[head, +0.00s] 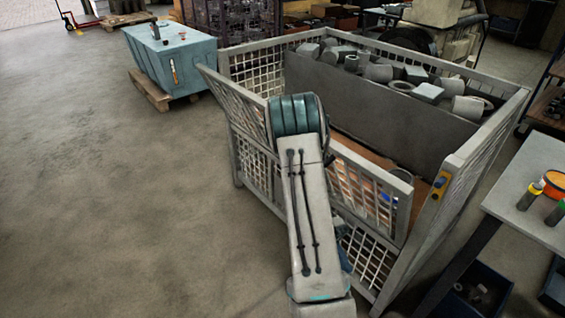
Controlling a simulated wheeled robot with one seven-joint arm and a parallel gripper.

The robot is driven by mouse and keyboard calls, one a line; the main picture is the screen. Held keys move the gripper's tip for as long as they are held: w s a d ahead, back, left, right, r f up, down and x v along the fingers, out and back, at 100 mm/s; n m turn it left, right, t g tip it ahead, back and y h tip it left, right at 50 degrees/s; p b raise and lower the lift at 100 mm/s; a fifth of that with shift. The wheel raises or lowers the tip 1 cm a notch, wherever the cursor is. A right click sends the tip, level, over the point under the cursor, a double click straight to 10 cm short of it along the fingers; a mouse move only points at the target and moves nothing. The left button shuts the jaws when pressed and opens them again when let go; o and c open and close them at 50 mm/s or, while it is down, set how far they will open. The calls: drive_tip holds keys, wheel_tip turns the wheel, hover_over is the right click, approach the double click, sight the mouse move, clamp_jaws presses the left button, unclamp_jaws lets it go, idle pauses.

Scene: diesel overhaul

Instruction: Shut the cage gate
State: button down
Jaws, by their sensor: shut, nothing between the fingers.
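The cage gate (389,190) is the upper mesh panel on the near side of the grey wire cage (437,226). It stands nearly upright and appears to lean outward. Its left end (222,92) sits outside the cage's left corner, and its right end is apart from the right post. That post carries a yellow plate with a blue part (440,184). My arm crosses in front of the gate and hides its middle. My gripper is hidden behind my arm, so I cannot see whether it touches the gate.
A dark bin (382,118) of grey metal parts fills the cage's back. A workbench (532,190) with spray cans stands close on the right, blue crates (476,290) below it. The left floor is clear.

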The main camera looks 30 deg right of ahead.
drive_tip(key=w+d+n+t+h+b, duration=0.2)
drive_tip(key=w+n+t+h+b, duration=0.4)
drive_tip(key=w+h, duration=0.85)
drive_tip(key=w+a+r+n+t+h+b, duration=0.1)
drive_tip(key=w+a+r+n+t+h, duration=0.2)
drive_tip(key=w+a+n+t, duration=0.5)
drive_tip(key=w+a+r+n+t+h+b, duration=0.1)
drive_tip(key=w+a+r+t+h+b, duration=0.3)
drive_tip(key=w, duration=0.8)
drive_tip(key=w+d+r+t+y+p, duration=0.1)
drive_tip(key=w+d+r+p, duration=0.1)
drive_tip(key=d, duration=1)
drive_tip(key=shift+w+d+y, duration=0.25)
drive_tip(key=shift+d+y, duration=0.05)
drive_tip(key=shift+y, duration=0.05)
